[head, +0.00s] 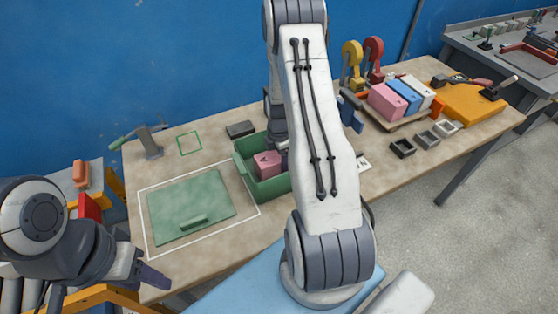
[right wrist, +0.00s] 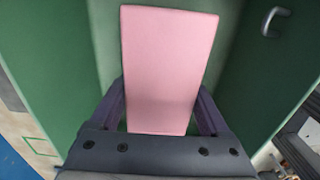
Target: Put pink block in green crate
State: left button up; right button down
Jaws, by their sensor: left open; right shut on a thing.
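A pink block (head: 267,162) is inside the green crate (head: 268,188) on the table. In the right wrist view the pink block (right wrist: 168,65) stands between my right gripper's (right wrist: 162,112) two fingers, which are shut on it, with the crate's green walls (right wrist: 50,50) around it. Whether the block touches the crate floor cannot be told. In the head view the right arm covers most of that gripper and the crate's right part. My left gripper (head: 150,275) is open and empty, off the table's front left edge.
A tray at the right holds another pink block (head: 388,102), a blue block (head: 405,95) and a white block (head: 418,91). A green panel (head: 190,205) lies left of the crate. A clamp (head: 150,142) stands at the back left; small grey frames (head: 427,139) lie at the right.

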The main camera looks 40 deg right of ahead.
grip_release()
jog(key=shift+r, duration=0.55)
notch_tip(320, 180, up, 11)
jog(key=shift+r+b, duration=0.1)
jog(key=shift+b, duration=0.7)
